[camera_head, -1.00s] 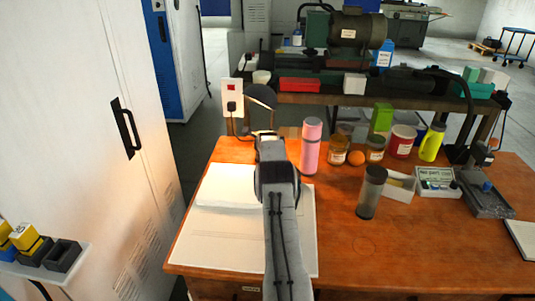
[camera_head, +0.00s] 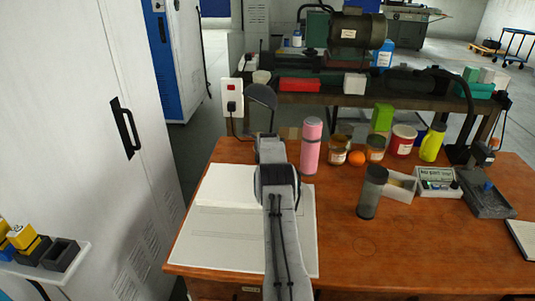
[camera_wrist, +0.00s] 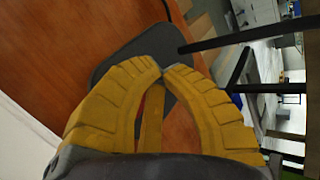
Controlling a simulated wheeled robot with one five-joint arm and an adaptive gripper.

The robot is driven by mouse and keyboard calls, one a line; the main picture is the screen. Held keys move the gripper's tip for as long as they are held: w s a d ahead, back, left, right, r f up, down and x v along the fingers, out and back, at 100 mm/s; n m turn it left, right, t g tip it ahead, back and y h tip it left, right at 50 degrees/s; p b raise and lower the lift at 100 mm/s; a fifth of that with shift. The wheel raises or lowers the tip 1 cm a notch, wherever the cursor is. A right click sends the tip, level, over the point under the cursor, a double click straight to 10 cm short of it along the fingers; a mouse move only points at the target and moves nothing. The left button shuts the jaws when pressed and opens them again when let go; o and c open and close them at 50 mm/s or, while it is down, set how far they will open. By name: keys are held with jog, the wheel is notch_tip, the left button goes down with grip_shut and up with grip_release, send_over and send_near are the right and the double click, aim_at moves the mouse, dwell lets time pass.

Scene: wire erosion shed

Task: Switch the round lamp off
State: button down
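The lamp's dark round shade (camera_head: 262,95) stands at the back left of the wooden desk, with no glow from it. Its lower part is hidden behind my arm in the head view. In the wrist view, a dark grey rounded plate (camera_wrist: 125,42), apparently the lamp's base, lies on the desk with a dark rod near it. My gripper (camera_wrist: 164,72) is shut, its yellow fingertips meeting over the plate with nothing visible between them. Whether the tips touch the plate I cannot tell.
A pink bottle (camera_head: 311,146) stands close to the right of my arm. Jars, an orange and a grey tumbler (camera_head: 372,192) are farther right. White paper (camera_head: 215,240) lies at the left.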

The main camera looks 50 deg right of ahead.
jog(key=shift+r, duration=0.15)
jog(key=shift+a+r, duration=0.1)
jog(key=shift+r, duration=0.55)
dwell(0.4)
jog(key=shift+s+a+r+p, duration=0.15)
jog(key=shift+r+p, duration=0.3)
jog(key=shift+r, duration=0.8)
jog(key=shift+s+a+r+p, duration=0.1)
jog(key=shift+r+p, duration=0.35)
jog(key=shift+r, duration=0.8)
